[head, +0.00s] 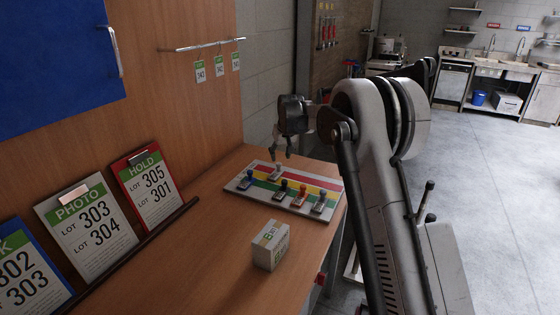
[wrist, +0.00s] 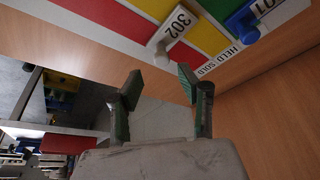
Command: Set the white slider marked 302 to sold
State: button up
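The white slider marked 302 (wrist: 161,50) shows in the wrist view on a board with green, yellow and red bands. Its knob lies at the red band, with the 302 label on the yellow side. It also shows in the head view (head: 277,171) at the board's far, red side. My gripper (wrist: 159,84) is open and empty, its two fingers apart, below the slider in the wrist view and not visibly touching it. In the head view my gripper (head: 281,150) is just above the board's far edge.
A blue slider marked 301 (wrist: 242,27) is beside it. Several other sliders stand on the board (head: 237,186). A small white box (head: 270,246) stands in front on the wooden counter (head: 205,240). Lot signs (head: 85,230) lean at left. Hanging tags (head: 218,66) are above.

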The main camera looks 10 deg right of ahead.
jog(key=v, duration=0.8)
jog(key=s+r, duration=0.4)
jog(key=s, duration=0.5)
jog(key=s+r+t, duration=0.1)
jog(key=s+r, duration=0.3)
jog(key=s, duration=0.5)
jog(key=s+r, duration=0.4)
jog(key=s, duration=0.5)
jog(key=s+f, duration=0.5)
jog(key=s, duration=0.8)
jog(key=s+f+m+t, duration=0.1)
jog(key=s+f, duration=0.4)
jog(key=s, duration=0.9)
jog(key=shift+m+t+h, duration=0.3)
jog(key=shift+d, duration=0.15)
